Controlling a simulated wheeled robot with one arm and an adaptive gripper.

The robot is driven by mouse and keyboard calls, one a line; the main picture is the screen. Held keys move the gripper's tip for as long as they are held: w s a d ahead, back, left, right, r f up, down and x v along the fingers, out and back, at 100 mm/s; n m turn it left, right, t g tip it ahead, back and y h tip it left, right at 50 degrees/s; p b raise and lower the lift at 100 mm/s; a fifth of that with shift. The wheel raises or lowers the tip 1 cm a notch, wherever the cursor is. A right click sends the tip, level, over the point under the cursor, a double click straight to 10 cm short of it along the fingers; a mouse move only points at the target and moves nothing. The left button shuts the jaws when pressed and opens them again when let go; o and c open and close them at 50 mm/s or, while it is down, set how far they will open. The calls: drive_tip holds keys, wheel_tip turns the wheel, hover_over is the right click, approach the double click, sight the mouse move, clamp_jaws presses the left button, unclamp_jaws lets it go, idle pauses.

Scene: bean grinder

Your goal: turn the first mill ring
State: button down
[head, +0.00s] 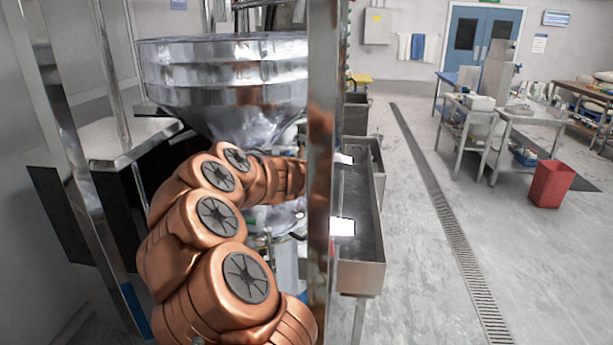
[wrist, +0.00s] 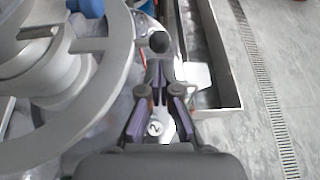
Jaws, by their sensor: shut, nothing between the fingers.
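A large grey metal ring (wrist: 112,95) with a hub and crossbars fills the left of the wrist view; I take it as a mill ring. A dark round knob (wrist: 158,42) stands just beyond my fingertips. My gripper (wrist: 159,82) is shut and empty, beside the ring's right side. Whether it touches the ring or knob, I cannot tell. In the head view a shiny steel hopper (head: 225,75) is above my copper arm. There the arm and a post hide the ring and gripper.
A vertical steel post (head: 321,200) stands close in front of my arm. A steel trough (head: 358,255) lies right of it and also shows in the wrist view (wrist: 232,104). A floor drain (head: 440,190) runs through open floor. A red bin (head: 550,184) and tables stand farther right.

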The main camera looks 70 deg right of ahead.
drive_tip(key=v, duration=0.7)
drive_tip(key=shift+s+a+r, duration=0.15)
drive_tip(key=shift+a+r, duration=0.1)
drive_tip(key=shift+a, duration=0.1)
drive_tip(key=w+a+r+m, duration=0.3)
drive_tip(key=a+r+m, duration=0.1)
drive_tip(key=a+m, duration=0.45)
drive_tip(key=w+a+f+m+g+y, duration=0.1)
drive_tip(key=a+f+m+y, duration=0.2)
drive_tip(key=a, duration=0.5)
drive_tip(key=w+a+f+m+y, duration=0.1)
drive_tip(key=a+f+m, duration=0.1)
drive_tip(key=a+m, duration=0.45)
drive_tip(key=s+a+f+m+y, duration=0.1)
drive_tip(key=a+f+y, duration=0.25)
drive_tip(key=a, duration=0.65)
drive_tip(key=s+a+f+y, duration=0.15)
drive_tip(key=a+f, duration=0.25)
drive_tip(key=a, duration=0.7)
drive_tip(key=s+a+f+g+y, duration=0.1)
drive_tip(key=s+a+y, duration=0.1)
drive_tip(key=s+a, duration=0.2)
drive_tip(key=s+a+f+m+g+y, duration=0.1)
drive_tip(key=s+a, duration=0.3)
drive_tip(key=a, duration=0.6)
drive_tip(key=shift+s+a+f+g+y, duration=0.25)
drive_tip(key=shift+a+g+y, duration=0.15)
drive_tip(key=shift+g, duration=0.2)
drive_tip(key=shift+d, duration=0.2)
